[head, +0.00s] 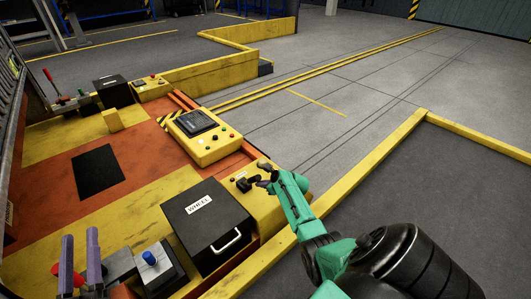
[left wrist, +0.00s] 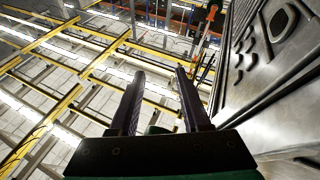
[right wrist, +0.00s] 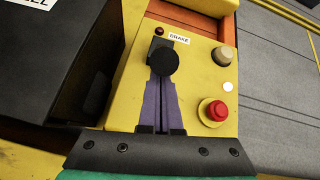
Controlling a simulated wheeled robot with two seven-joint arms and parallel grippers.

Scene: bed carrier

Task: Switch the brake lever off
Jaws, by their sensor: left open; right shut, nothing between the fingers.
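The brake lever shows in the right wrist view as a round black knob (right wrist: 164,61) beside a "BRAKE" label (right wrist: 179,39) on a yellow panel (right wrist: 204,68). My right gripper (right wrist: 161,80) is shut and empty. Its purple fingers end at the knob's near side, and the knob overlaps their tips in the picture; I cannot tell whether they touch. In the head view the right gripper (head: 262,184) is at the same panel, partly hiding it. My left gripper (head: 80,260) is open at the lower left; its parted fingers show in the left wrist view (left wrist: 157,95).
The panel also carries a red button (right wrist: 216,110), a beige knob (right wrist: 222,56) and a small red light (right wrist: 159,31). A black "WHEEL" box (head: 208,228) stands left of it. A blue-knobbed stick (head: 149,258) is near my left gripper. Open floor lies to the right.

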